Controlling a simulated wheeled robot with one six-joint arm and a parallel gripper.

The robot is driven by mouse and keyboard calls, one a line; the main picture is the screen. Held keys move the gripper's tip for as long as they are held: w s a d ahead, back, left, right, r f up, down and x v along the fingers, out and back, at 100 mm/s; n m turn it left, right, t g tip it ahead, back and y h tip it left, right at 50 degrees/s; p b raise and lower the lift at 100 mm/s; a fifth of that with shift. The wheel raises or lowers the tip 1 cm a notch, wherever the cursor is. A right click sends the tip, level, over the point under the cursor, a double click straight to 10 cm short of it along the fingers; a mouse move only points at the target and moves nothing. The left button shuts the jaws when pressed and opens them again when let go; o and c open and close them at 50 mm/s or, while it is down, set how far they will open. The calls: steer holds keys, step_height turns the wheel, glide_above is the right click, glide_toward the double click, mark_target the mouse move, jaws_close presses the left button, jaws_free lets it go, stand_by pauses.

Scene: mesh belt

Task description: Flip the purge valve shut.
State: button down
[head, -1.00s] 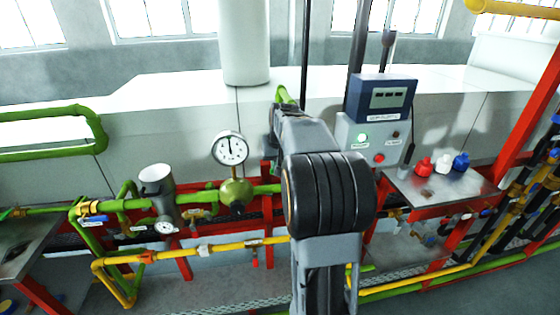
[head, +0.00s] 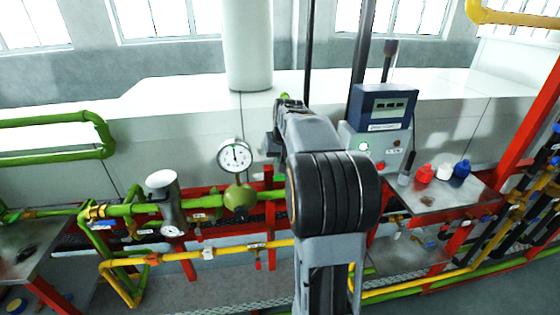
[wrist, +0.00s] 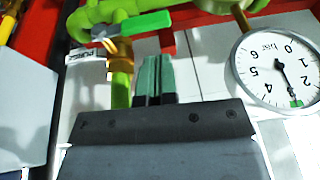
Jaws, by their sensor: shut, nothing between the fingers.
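The purge valve shows in the wrist view, with a green lever (wrist: 146,22) on a silver hub and an upside-down PURGE label (wrist: 86,54) beside it. The lever points right, crosswise to the green pipe (wrist: 121,84) below it. My gripper (wrist: 154,62) is shut and empty, its green fingertips just below the lever in the picture. A small gap shows between tips and lever; whether they touch in depth I cannot tell. In the head view my arm hides the fingertips and the valve.
A pressure gauge (wrist: 278,66) is close on the right in the wrist view; the same kind of gauge (head: 235,156) stands left of my arm in the head view. A blue control box (head: 385,106) and a metal shelf with bottles (head: 440,195) stand right. A yellow pipe (head: 225,251) runs low in front.

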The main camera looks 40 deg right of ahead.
steer(key=w+a+b+v, duration=0.1)
steer(key=a+v, duration=0.1)
steer(key=v, duration=0.9)
step_height(320, 180, down, 6)
steer(key=s+a, duration=0.2)
steer(key=s+a+f+n, duration=0.2)
steer(key=s+a+f, duration=0.2)
steer(key=s+a, duration=0.3)
steer(key=s+a+f+n+t, duration=0.1)
steer(key=s+a+f, duration=0.3)
steer(key=s+a, duration=0.4)
steer(key=shift+a+n+y, duration=0.3)
steer(key=shift+a+n, duration=0.6)
steer(key=shift+a, duration=0.1)
steer(key=shift+f, duration=0.1)
